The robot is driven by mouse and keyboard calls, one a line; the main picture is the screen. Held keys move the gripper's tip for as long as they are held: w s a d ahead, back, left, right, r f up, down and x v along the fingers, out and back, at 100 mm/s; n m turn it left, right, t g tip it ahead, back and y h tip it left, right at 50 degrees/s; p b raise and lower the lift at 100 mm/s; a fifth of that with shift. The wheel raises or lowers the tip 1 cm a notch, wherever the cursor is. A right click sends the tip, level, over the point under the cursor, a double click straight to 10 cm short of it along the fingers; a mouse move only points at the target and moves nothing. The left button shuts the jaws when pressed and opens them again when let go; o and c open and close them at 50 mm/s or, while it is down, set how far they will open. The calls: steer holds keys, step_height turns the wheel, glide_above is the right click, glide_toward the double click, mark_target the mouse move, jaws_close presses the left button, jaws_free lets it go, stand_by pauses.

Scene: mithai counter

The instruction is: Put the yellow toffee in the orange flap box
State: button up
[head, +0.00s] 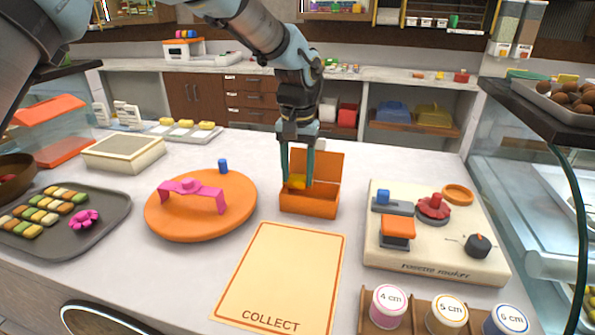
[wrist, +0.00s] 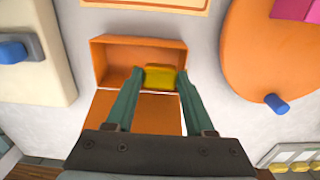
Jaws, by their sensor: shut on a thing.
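The orange flap box (head: 310,204) stands on the counter with its flap (head: 325,163) raised at the back. In the wrist view its open tray (wrist: 112,62) shows, with the flap (wrist: 150,112) nearer the camera. My gripper (head: 299,184) points down into the box. Its green fingers (wrist: 155,80) are shut on the yellow toffee (wrist: 160,77), which also shows between the fingertips in the head view (head: 297,181). The toffee is at the box opening; I cannot tell whether it touches the floor of the box.
An orange round lid with a pink handle (head: 237,190) stands left of the box. A cream control panel (head: 385,262) is on the right. A COLLECT mat (head: 280,275) lies in front. A grey tray of sweets (head: 110,212) is far left.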

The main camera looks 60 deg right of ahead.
steer(key=shift+f, duration=0.5)
steer(key=o, duration=1.4)
steer(key=shift+r+p, duration=2.35)
steer(key=shift+r, duration=1.2)
steer(key=shift+w, duration=0.1)
